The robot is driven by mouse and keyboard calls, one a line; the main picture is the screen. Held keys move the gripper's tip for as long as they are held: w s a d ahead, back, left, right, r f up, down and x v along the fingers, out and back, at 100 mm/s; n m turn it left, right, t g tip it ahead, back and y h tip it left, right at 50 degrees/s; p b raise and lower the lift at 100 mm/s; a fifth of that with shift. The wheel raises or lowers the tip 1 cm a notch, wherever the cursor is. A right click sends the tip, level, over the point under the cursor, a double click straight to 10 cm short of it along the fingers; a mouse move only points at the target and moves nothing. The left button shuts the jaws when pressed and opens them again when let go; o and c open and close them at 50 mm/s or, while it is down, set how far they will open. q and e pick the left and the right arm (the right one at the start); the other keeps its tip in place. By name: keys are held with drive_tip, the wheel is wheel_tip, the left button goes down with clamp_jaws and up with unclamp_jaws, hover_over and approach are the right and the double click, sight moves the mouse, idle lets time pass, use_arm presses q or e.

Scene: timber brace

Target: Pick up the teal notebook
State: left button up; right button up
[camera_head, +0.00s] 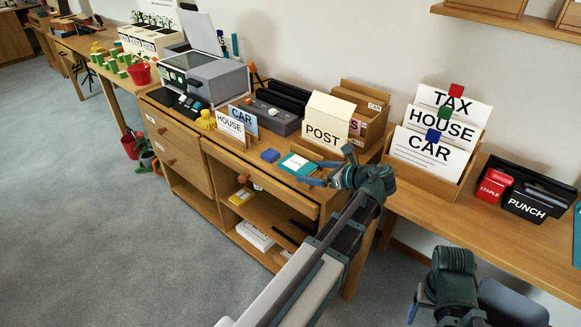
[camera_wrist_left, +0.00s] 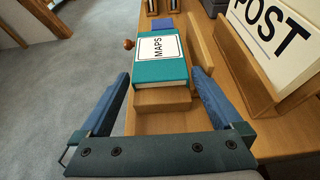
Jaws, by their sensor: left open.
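The teal notebook (camera_wrist_left: 160,66) has a white label reading MAPS. It lies flat on a small wooden block on the desk top, and it also shows in the head view (camera_head: 298,164) near the desk's front edge. My left gripper (camera_head: 322,167) is open and empty. In the left wrist view its two blue fingers stand apart near the notebook's close end, one toward each side. The notebook lies ahead of and between them. I cannot tell whether a finger touches it.
The POST box (camera_head: 325,124) stands just behind the notebook. A small blue block (camera_head: 270,155) lies left of it. The HOUSE card (camera_head: 231,126) stands further left. A wooden file holder (camera_head: 430,182) with TAX, HOUSE and CAR cards stands to the right. An open shelf lies below.

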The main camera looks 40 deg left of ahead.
use_arm(q)
drive_tip(key=shift+a, duration=0.1)
drive_tip(key=shift+c, duration=0.6)
drive_tip(key=c, duration=1)
drive_tip(key=shift+r, duration=0.15)
drive_tip(key=shift+r+p, duration=0.55)
drive_tip(key=shift+p, duration=0.2)
wheel_tip(320, 180, up, 3)
drive_tip(key=p, duration=0.3)
drive_tip(key=s+a, duration=0.2)
drive_tip(key=a, duration=0.2)
drive_tip(key=s+a, duration=0.2)
drive_tip(key=a, duration=0.3)
drive_tip(key=s+a, duration=0.2)
drive_tip(key=a, duration=0.3)
drive_tip(key=shift+s+a+r+p, duration=0.25)
drive_tip(key=shift+r+p, duration=0.05)
drive_tip(key=shift+r, duration=0.05)
